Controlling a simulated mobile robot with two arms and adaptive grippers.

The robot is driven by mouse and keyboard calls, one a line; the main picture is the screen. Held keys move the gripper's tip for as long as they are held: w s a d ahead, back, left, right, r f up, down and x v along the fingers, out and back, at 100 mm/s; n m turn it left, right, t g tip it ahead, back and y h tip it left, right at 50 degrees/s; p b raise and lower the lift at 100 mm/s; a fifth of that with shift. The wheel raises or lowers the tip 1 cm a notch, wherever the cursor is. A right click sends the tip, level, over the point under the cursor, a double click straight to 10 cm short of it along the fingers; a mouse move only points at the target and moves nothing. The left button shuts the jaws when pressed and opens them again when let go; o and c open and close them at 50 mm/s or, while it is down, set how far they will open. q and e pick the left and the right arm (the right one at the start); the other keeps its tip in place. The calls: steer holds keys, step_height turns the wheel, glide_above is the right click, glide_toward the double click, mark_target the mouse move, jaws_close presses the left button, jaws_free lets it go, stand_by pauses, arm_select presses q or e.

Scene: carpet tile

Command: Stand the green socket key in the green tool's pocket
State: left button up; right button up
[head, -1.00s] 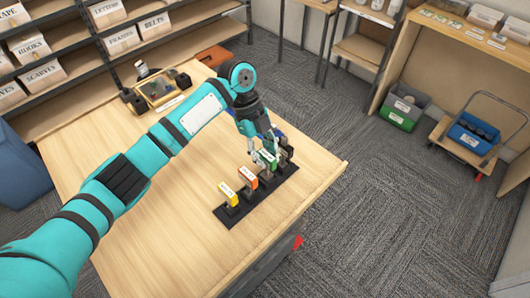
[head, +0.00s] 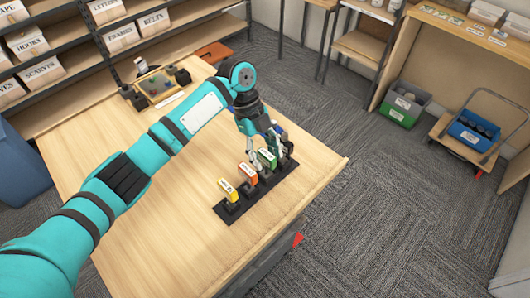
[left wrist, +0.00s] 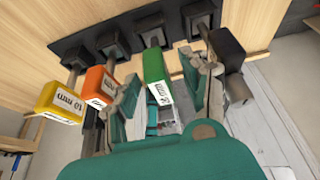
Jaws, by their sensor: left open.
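The green socket key (left wrist: 154,75) has a green handle with a white size label. It stands in the third pocket (left wrist: 152,25) of the black rack, between the orange and dark keys, its shaft meeting the pocket. It also shows in the head view (head: 267,158). My left gripper (head: 265,155) is over the rack. In the left wrist view its fingers (left wrist: 163,100) are spread on both sides of the green handle; contact looks absent, but this is hard to tell. The shaft's lower end is hidden inside the pocket. My right gripper is out of view.
The black rack (head: 223,214) lies near the table's right edge. A yellow key (left wrist: 60,101), an orange key (left wrist: 99,86) and a dark key (left wrist: 226,40) stand close beside the green one. A framed tray (head: 160,86) is at the back; the table's front left is clear.

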arm_select(q)
steer(key=v, duration=1.2)
